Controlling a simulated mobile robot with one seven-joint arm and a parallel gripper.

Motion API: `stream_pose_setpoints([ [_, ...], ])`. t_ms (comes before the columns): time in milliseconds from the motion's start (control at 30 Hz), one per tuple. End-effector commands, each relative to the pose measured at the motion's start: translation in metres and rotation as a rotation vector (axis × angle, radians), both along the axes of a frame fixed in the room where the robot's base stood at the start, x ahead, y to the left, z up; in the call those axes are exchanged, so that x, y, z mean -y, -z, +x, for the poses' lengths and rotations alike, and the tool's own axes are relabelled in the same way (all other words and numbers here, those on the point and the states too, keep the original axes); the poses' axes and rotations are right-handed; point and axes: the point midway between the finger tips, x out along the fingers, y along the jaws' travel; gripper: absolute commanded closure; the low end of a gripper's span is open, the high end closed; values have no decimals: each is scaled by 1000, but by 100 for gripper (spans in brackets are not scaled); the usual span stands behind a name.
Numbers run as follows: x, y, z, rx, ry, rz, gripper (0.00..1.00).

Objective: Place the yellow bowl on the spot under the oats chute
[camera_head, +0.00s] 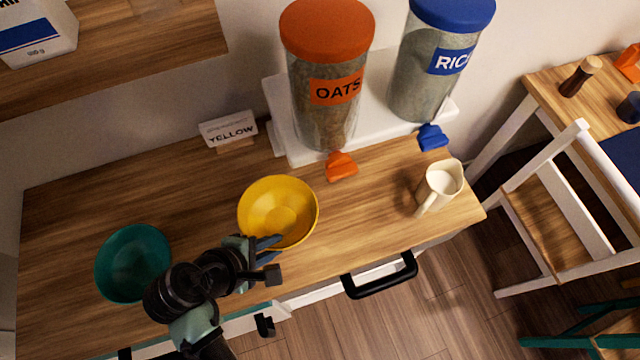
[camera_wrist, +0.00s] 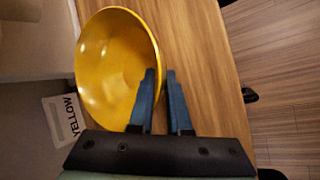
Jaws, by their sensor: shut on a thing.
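The yellow bowl (camera_head: 277,205) is upright over the wooden counter, left of and nearer than the oats chute. My gripper (camera_head: 272,247) is shut on its near rim; I cannot tell whether the bowl touches the counter. In the wrist view my gripper (camera_wrist: 160,72) has one finger inside the yellow bowl (camera_wrist: 105,65) and one outside. The oats dispenser (camera_head: 318,110) has an orange lid and an "OATS" label. Its orange chute (camera_head: 341,166) sticks out over the counter at its foot. No bowl is under it, and no separate mark shows there.
A teal bowl (camera_head: 118,272) stands left of my arm. The blue-lidded rice dispenser (camera_head: 412,85) with blue chute (camera_head: 432,137) stands right of the oats. A cream mug (camera_head: 440,183) is near the counter's right end. A "YELLOW" card (camera_head: 228,130) stands at the back.

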Motion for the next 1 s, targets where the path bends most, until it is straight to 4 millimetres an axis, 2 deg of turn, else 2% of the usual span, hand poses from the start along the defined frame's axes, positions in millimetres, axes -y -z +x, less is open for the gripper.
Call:
stream_pose_setpoints([
  [100,22,-4,27,5,7,-1,100],
  [300,50,-3,60,5,5,0,100],
  [567,65,-2,78,4,3,0,100],
  [767,88,-3,106,6,3,0,100],
  [900,88,12,105,0,0,0,100],
  [1000,88,14,106,4,0,1,100],
])
